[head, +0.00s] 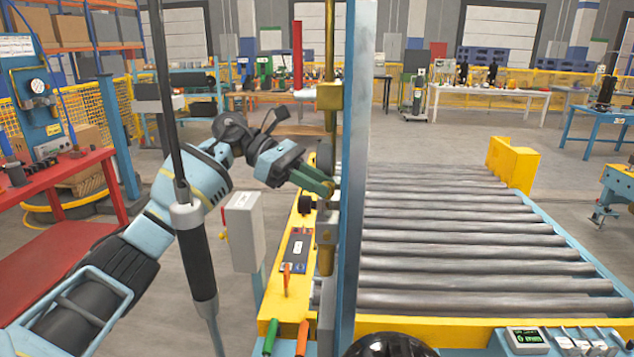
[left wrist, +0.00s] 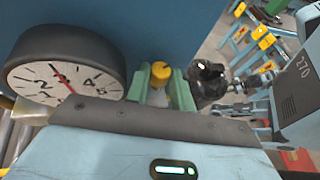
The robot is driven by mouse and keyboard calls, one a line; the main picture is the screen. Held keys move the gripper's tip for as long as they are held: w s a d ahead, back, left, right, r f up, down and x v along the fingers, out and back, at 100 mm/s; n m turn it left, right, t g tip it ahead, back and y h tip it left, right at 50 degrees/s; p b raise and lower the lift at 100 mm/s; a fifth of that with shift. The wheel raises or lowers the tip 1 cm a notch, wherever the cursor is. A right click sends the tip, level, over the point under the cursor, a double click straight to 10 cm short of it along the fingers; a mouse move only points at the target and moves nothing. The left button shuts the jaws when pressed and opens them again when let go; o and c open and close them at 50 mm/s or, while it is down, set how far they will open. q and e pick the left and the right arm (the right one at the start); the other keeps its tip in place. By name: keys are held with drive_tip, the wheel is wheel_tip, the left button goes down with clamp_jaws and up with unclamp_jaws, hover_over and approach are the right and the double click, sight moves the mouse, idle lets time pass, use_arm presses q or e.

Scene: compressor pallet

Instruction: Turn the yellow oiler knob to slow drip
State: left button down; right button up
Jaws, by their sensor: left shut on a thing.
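The yellow oiler knob (left wrist: 160,72) shows in the left wrist view, between the two green fingers of my left gripper (left wrist: 159,88). The fingers are shut on its sides. In the head view my left gripper (head: 327,188) reaches from the left to the brass fittings by the blue post, and its tips largely hide the knob there. The brass oiler fittings (head: 328,97) run down along a vertical rod above the gripper. My right gripper is not in view.
A round gauge (left wrist: 65,75) with a red needle is close beside the left gripper. The blue post (head: 354,150) stands just right of it. A grey box (head: 244,230) and a switch panel (head: 297,248) are near my arm. A roller conveyor (head: 470,240) lies to the right.

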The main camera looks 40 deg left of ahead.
use_arm(q)
drive_tip(key=c, duration=1.5)
unclamp_jaws()
